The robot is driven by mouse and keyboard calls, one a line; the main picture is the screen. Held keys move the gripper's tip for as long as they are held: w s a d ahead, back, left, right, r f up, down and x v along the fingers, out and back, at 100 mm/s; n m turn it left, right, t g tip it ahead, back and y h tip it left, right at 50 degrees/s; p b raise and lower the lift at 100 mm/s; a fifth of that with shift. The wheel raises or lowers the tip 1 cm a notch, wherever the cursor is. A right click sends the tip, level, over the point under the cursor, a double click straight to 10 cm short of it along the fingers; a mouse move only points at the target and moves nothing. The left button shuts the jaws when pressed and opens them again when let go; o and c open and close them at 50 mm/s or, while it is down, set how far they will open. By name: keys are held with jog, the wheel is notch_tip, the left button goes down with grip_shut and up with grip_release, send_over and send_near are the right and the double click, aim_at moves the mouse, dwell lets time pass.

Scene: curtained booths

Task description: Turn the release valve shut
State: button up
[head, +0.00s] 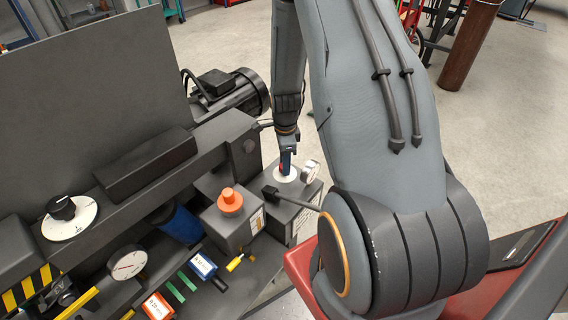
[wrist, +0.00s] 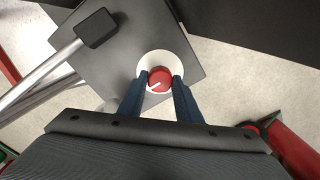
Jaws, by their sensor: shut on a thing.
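The release valve is a red round knob (wrist: 159,79) with a white pointer line, on a white round plate (wrist: 150,62). In the wrist view my gripper (wrist: 160,84) has its two blue fingers on either side of the knob, shut on it. The pointer line runs toward the lower left of the knob. In the head view my gripper (head: 287,168) reaches down onto the white plate (head: 286,174) on top of a grey box (head: 290,208). The knob is mostly hidden there by the fingers.
A black-ended lever (head: 272,192) sticks out beside the box, and shows close by in the wrist view (wrist: 97,28). A gauge (head: 310,172) stands right of the plate. An orange button (head: 230,200) sits on the neighbouring box. A black dial (head: 62,208) is further left.

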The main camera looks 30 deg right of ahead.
jog(key=shift+s+a+f+m, duration=0.1)
jog(key=shift+s+f+m, duration=0.05)
jog(key=shift+s+m, duration=0.2)
dwell(0.3)
jog(key=o, duration=1.1)
jog(key=shift+w, duration=0.1)
jog(key=shift+c, duration=0.2)
jog(key=shift+w, duration=0.1)
jog(key=shift+r, duration=0.2)
jog(key=shift+w+r, duration=0.1)
jog(key=shift+r, duration=0.25)
notch_tip(320, 180, up, 6)
jog(key=shift+f+b, duration=0.2)
jog(key=shift+b, duration=0.1)
jog(key=shift+r, duration=0.6)
